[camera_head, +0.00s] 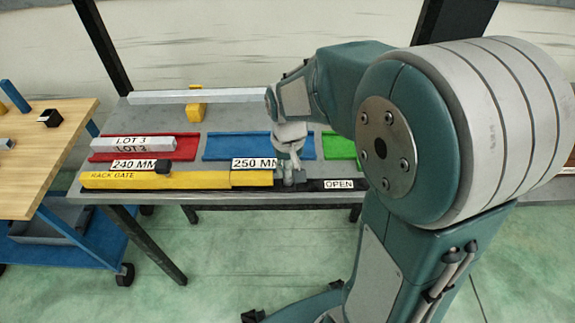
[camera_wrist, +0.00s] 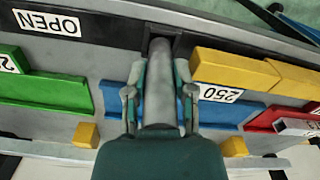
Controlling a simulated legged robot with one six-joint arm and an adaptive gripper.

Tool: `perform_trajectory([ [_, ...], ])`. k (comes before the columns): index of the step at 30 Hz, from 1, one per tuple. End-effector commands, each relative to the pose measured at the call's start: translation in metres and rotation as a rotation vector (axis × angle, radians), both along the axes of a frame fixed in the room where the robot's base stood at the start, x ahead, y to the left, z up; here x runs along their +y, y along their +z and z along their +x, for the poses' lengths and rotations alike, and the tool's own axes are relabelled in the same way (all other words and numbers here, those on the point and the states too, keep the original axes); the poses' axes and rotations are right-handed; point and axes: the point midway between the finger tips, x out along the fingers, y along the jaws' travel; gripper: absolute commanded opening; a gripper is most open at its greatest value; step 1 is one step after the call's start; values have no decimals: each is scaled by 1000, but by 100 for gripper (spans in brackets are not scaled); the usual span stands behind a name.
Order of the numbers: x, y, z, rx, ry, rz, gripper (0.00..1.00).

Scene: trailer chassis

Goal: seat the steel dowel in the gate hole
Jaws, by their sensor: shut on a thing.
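My gripper (camera_wrist: 159,98) is shut on the steel dowel (camera_wrist: 160,75), a smooth grey cylinder between its two fingers in the wrist view. The dowel's far end overlaps a dark square recess (camera_wrist: 176,40) in the black rail; I cannot tell whether it has entered a hole there. In the head view my gripper (camera_head: 290,178) is low at the right end of the yellow rack gate (camera_head: 205,179), by the black section marked OPEN (camera_head: 322,185). The dowel and the hole cannot be made out clearly in the head view.
Red (camera_head: 186,153), blue (camera_head: 225,147) and green (camera_head: 340,146) trays lie behind the gate. A grey bar marked LOT 3 (camera_head: 150,142) sits in the red one. A long pale bar (camera_head: 190,97) lies at the back. A wooden-topped cart (camera_head: 40,165) stands at left.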

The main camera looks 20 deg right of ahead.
Motion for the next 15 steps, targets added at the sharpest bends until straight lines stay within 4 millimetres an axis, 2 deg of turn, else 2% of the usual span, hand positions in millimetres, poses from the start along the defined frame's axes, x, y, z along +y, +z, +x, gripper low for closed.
perform_trajectory([
  [12,0,-9,0,-1,0,0,0],
  [13,0,-9,0,-2,0,0,42],
  [14,0,-8,0,-2,0,0,56],
  [15,0,-8,0,-2,0,0,73],
])
